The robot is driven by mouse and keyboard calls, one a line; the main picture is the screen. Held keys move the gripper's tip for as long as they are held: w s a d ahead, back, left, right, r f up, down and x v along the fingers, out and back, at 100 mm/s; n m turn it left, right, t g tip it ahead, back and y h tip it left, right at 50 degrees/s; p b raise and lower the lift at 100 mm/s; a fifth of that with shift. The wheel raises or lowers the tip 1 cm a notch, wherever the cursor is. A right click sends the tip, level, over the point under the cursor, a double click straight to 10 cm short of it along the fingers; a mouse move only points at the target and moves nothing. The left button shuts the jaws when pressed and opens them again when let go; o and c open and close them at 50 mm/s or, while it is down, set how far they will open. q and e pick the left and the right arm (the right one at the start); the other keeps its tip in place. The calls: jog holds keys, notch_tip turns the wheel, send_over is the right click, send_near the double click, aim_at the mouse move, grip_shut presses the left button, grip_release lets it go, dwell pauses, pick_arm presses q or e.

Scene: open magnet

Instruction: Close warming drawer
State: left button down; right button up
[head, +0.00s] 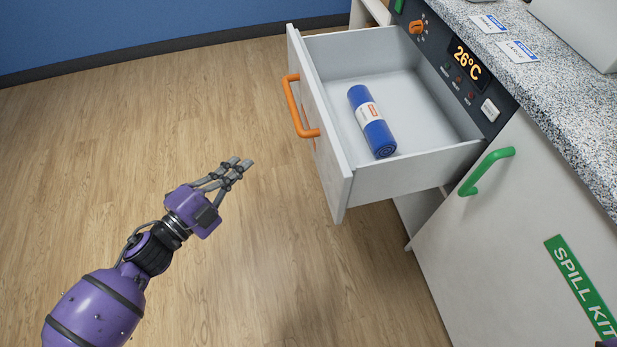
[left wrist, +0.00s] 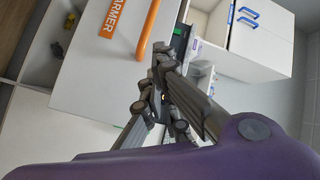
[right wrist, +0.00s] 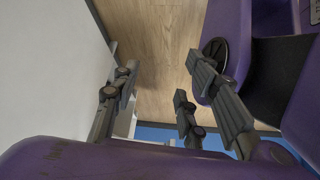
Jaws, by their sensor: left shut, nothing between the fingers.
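The warming drawer (head: 412,168) is white and stands pulled out from the counter unit in the head view. Its orange handle (head: 294,106) is on the front panel. In the left wrist view the front panel (left wrist: 95,75) carries an orange "WARMER" label, with the handle (left wrist: 148,28) beside it. A blue roll with a white label (head: 371,121) lies inside the drawer. My left gripper (head: 238,168) is shut and empty, in front of the drawer to the left of the handle, apart from it. My right gripper (right wrist: 153,85) is open, with nothing visible between its fingers.
The control panel (head: 460,70) shows 26°C. A white cabinet door with a green handle (head: 487,171) and "SPILL KIT" label is right of the drawer. The speckled worktop (head: 560,90) lies above. The wood floor (head: 130,130) left of the drawer is clear.

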pick_arm(q)
jog(key=d+m+g+h+b, duration=0.2)
jog(key=d+m+g+h, duration=0.25)
jog(key=m, duration=0.45)
jog(key=m+g+h, duration=0.3)
jog(key=m+g, duration=0.2)
send_near(341, 179)
jog(key=shift+y, duration=0.25)
jog(key=x, duration=0.6)
jog(key=shift+d+r+p, duration=0.35)
jog(key=shift+d+p, duration=0.05)
jog(key=shift+d, duration=0.05)
pick_arm(e)
jog(key=shift+w+d+f, duration=0.1)
jog(key=shift+w+f, duration=0.4)
jog(key=shift+w, duration=0.35)
